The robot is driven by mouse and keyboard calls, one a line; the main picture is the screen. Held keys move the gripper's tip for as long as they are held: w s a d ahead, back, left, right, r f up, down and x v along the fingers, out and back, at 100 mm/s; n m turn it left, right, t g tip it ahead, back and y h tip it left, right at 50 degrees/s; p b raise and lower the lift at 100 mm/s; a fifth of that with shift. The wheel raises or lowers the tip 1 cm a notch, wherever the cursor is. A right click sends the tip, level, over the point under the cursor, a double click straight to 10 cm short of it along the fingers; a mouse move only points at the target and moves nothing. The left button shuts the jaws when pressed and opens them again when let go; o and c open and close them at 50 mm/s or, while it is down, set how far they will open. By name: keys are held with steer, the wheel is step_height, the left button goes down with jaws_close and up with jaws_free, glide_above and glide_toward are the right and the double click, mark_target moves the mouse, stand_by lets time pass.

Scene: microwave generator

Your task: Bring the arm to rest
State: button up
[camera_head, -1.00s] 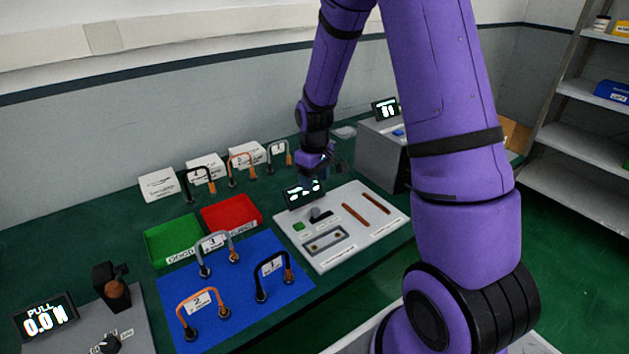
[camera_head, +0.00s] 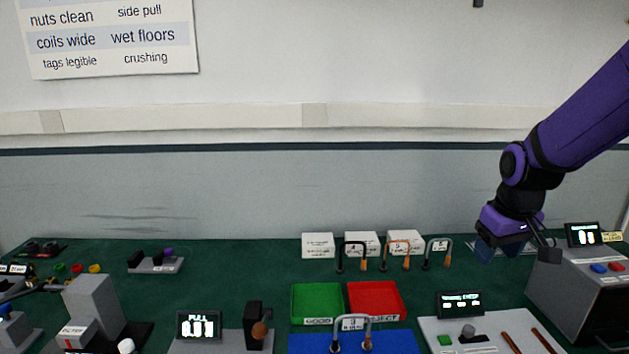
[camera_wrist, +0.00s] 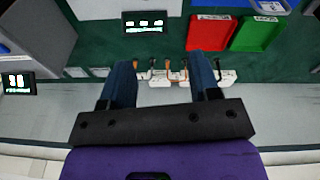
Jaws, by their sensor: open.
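My purple arm comes in from the right in the head view. My gripper (camera_head: 513,252) hangs at its end above the back right of the green bench, left of the grey box. In the wrist view the two blue fingers of my gripper (camera_wrist: 163,80) stand wide apart. Nothing is between them, though leads and white cards on the bench show beyond. The fingers appear clear of the bench top and hold nothing.
The grey box (camera_head: 575,295) with buttons and a display stands close right of my gripper. Leads with white cards (camera_head: 362,243) stand left of it. A green tray (camera_head: 318,302), a red tray (camera_head: 376,300) and a white board (camera_head: 450,333) lie nearer. The wall is behind.

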steer(key=s+a+r+m+t, duration=0.1)
steer(key=s+a+r, duration=0.1)
steer(key=s+r, duration=0.4)
steer(key=s+a+r+m+t, duration=0.1)
steer(key=s+r, duration=0.5)
steer(key=s, duration=0.8)
steer(key=shift+a+r+t, duration=0.4)
steer(key=shift+a+t, duration=0.2)
